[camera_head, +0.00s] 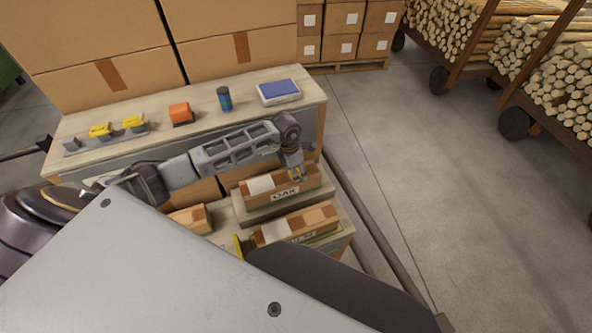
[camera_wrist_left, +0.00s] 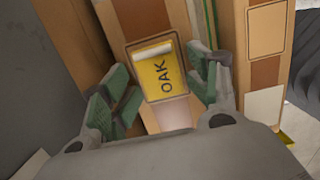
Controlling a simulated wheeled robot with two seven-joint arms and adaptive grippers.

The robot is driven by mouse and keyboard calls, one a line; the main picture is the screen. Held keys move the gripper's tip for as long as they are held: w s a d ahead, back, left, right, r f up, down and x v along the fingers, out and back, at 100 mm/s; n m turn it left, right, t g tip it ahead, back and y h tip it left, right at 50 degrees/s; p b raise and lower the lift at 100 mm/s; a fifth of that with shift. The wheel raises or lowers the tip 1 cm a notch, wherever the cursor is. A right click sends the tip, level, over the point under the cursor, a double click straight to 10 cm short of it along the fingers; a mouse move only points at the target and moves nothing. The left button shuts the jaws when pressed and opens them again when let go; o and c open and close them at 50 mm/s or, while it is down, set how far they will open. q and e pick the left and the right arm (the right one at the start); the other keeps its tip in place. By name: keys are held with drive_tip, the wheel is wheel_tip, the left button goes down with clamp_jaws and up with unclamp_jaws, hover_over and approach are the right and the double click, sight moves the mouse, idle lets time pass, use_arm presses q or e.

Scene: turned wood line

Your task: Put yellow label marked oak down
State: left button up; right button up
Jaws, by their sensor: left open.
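The yellow label (camera_wrist_left: 162,76), marked OAK in black, lies flat on a cardboard box with a brown stripe, inside a dark outlined area; its upper edge looks white and curled. My left gripper (camera_wrist_left: 163,92) is open, with one green-padded finger on each side of the label. In the head view this gripper (camera_head: 297,174) is low over the top of the box (camera_head: 262,184), whose front bears a pale OAK plate (camera_head: 285,194). The label is hard to make out there. My right gripper is not in view.
A second box (camera_head: 295,224) stands in front of the OAK box. Behind the arm, a bench (camera_head: 75,125) holds an orange block (camera_head: 180,112), a dark blue can (camera_head: 224,98) and a blue-topped pad (camera_head: 279,90). Log carts (camera_head: 535,75) stand at right; the floor between is clear.

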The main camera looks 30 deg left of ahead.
use_arm(q)
drive_tip(key=shift+r, duration=0.35)
wheel_tip(320, 180, up, 3)
drive_tip(key=shift+s+a+r, duration=0.1)
drive_tip(key=shift+r, duration=0.1)
wheel_tip(320, 180, up, 9)
drive_tip(key=s, duration=0.1)
drive_tip(key=shift+a+f, duration=0.2)
drive_tip(key=shift+a, duration=0.2)
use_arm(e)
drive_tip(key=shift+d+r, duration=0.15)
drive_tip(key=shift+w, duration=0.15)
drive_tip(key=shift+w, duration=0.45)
use_arm(q)
drive_tip(key=shift+d, duration=0.1)
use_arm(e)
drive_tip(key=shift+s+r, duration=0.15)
